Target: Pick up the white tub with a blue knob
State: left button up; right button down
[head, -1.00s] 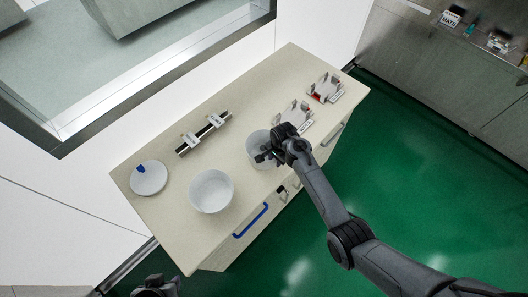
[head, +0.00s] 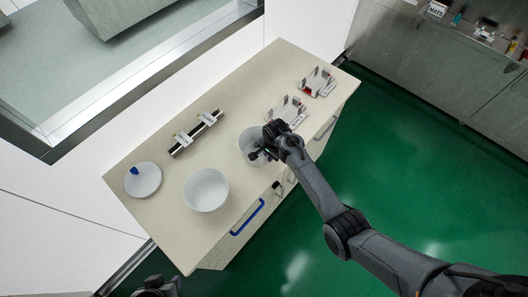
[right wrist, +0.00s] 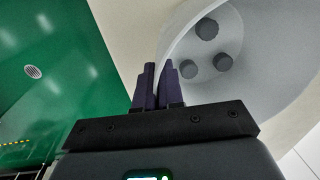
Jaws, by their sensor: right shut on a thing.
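A white tub (head: 247,146) stands on the counter's right part, partly hidden by my right gripper. My right gripper (head: 262,154) is shut on its near rim. In the right wrist view the fingers (right wrist: 158,82) pinch the tub's wall (right wrist: 272,88), and several dark grey round spots show inside. No blue knob shows on this tub. A second white tub (head: 206,190), open and apparently empty, stands to its left. A flat white round disc, like a lid, (head: 144,182) with a blue knob (head: 134,171) lies at the counter's left end. A dark part, perhaps my left gripper, (head: 158,287) shows at the bottom edge.
The beige counter (head: 230,120) has a blue handle (head: 247,217) on its front. A dark bar with white labelled blocks (head: 196,133) lies behind the tubs. Two small metal racks (head: 287,109) (head: 317,81) stand at the right end. Green floor (head: 400,170) is clear in front.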

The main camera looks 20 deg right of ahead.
jog(key=shift+r, duration=0.15)
jog(key=shift+r, duration=0.45)
notch_tip(320, 180, up, 27)
jog(key=p, duration=0.4)
jog(key=shift+p, duration=0.35)
